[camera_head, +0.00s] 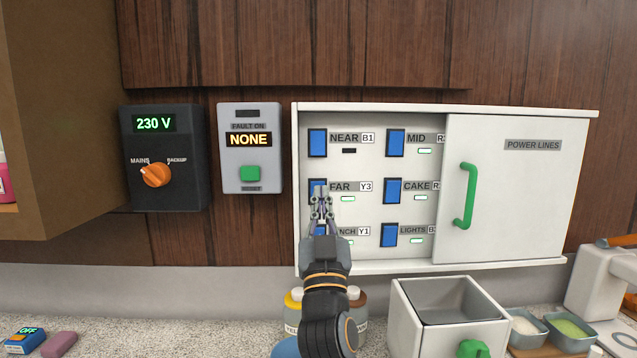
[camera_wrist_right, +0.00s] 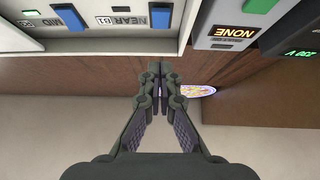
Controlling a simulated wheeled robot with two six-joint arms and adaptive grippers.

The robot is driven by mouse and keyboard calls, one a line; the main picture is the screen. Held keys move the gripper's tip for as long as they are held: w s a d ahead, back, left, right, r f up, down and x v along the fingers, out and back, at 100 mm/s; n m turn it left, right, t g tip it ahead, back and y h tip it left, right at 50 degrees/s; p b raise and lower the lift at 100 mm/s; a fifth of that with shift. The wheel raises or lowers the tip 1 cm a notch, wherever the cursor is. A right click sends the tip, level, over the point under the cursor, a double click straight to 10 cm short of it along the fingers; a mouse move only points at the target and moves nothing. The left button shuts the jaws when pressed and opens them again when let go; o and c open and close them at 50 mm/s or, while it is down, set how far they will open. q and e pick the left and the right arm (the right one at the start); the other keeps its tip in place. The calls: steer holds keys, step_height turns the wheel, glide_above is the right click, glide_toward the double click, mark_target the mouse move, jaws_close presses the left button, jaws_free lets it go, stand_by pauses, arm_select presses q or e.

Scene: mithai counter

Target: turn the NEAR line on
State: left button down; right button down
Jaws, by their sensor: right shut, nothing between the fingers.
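The NEAR switch (camera_head: 317,143) is a blue rocker at the top left of the white power lines panel (camera_head: 377,165). Its small indicator (camera_head: 349,151) is dark. In the right wrist view the NEAR switch (camera_wrist_right: 160,14) is at the top, beyond the fingertips. My right gripper (camera_head: 320,190) is shut and empty, its fingertips in front of the FAR switch (camera_head: 313,186), partly hiding it, below the NEAR switch. It shows pointing up in the right wrist view (camera_wrist_right: 157,75). I cannot tell whether it touches the panel. My left gripper is not in view.
The MID (camera_head: 395,143), CAKE (camera_head: 392,190) and LIGHTS (camera_head: 389,235) switches have lit green indicators. A sliding door (camera_head: 512,200) with a green handle (camera_head: 467,196) covers the panel's right half. The fault box (camera_head: 250,170) reads NONE. The mains box (camera_head: 184,180) reads 230 V. A drawer-like bin (camera_head: 400,310) stands below.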

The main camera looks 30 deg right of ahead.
mark_target(318, 147)
steer(key=shift+w+d, duration=0.1)
steer(key=shift+d, duration=0.05)
steer(key=p+x, duration=0.2)
steer(key=x, duration=0.2)
steer(key=f+p+x, duration=0.1)
steer(key=x, duration=0.3)
steer(key=w+p+x, duration=0.1)
steer(key=p+x, duration=0.1)
steer(key=x, duration=0.2)
steer(key=shift+d+f+p, duration=0.25)
steer(key=shift+p, duration=0.1)
steer(key=shift+w+d+f, duration=0.25)
steer(key=shift+w+d, duration=0.1)
steer(key=shift+w, duration=0.25)
steer(key=shift+s+a, duration=0.1)
